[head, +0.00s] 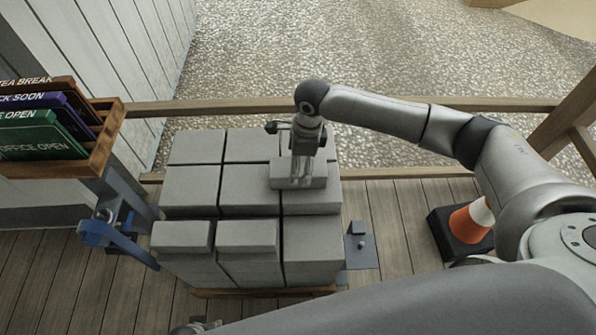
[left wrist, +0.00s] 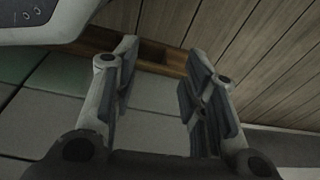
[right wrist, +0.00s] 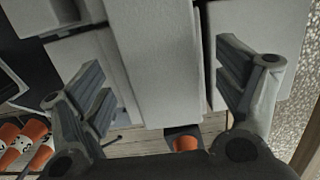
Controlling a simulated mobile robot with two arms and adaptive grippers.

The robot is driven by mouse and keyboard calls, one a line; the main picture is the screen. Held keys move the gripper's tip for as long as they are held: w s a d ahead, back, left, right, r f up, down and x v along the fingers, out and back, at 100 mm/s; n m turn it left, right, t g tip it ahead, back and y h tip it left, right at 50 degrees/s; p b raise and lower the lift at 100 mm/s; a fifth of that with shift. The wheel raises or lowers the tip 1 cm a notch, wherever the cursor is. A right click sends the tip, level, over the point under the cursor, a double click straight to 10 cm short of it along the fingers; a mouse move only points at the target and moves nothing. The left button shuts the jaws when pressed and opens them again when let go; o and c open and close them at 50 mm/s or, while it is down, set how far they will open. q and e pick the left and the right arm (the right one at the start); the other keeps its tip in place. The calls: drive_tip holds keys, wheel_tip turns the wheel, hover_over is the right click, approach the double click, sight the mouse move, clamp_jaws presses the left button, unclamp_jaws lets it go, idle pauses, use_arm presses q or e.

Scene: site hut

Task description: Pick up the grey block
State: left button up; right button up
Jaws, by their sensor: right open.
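The grey block (head: 283,177) is a small flat block lying on top of a stack of larger grey blocks (head: 250,186) in the head view. My right gripper (head: 300,183) points down over it and hides part of its middle. In the right wrist view the block (right wrist: 155,60) lies between the fingers of the right gripper (right wrist: 165,85), which are spread and open. Whether a finger touches it I cannot tell. My left gripper (left wrist: 160,85) is open and empty in its wrist view, above pale surfaces and a wooden strip.
Two similar flat grey blocks, one left (head: 181,236) and one right (head: 248,235), lie on the stack's near side. A wooden rack of signs (head: 60,150) and a blue clamp-like thing (head: 105,232) stand left. An orange-white cone (head: 470,220) is right. A wooden rail (head: 220,107) runs behind.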

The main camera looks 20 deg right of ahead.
wheel_tip(320, 180, down, 4)
drive_tip(key=shift+a+f, duration=0.1)
drive_tip(key=shift+f, duration=0.1)
drive_tip(key=c, duration=1.5)
drive_tip(key=shift+w, duration=0.1)
clamp_jaws()
use_arm(q)
drive_tip(key=shift+w+r, duration=0.4)
drive_tip(key=shift+r, duration=0.2)
use_arm(e)
drive_tip(key=shift+w+r, duration=0.1)
drive_tip(key=shift+r, duration=0.05)
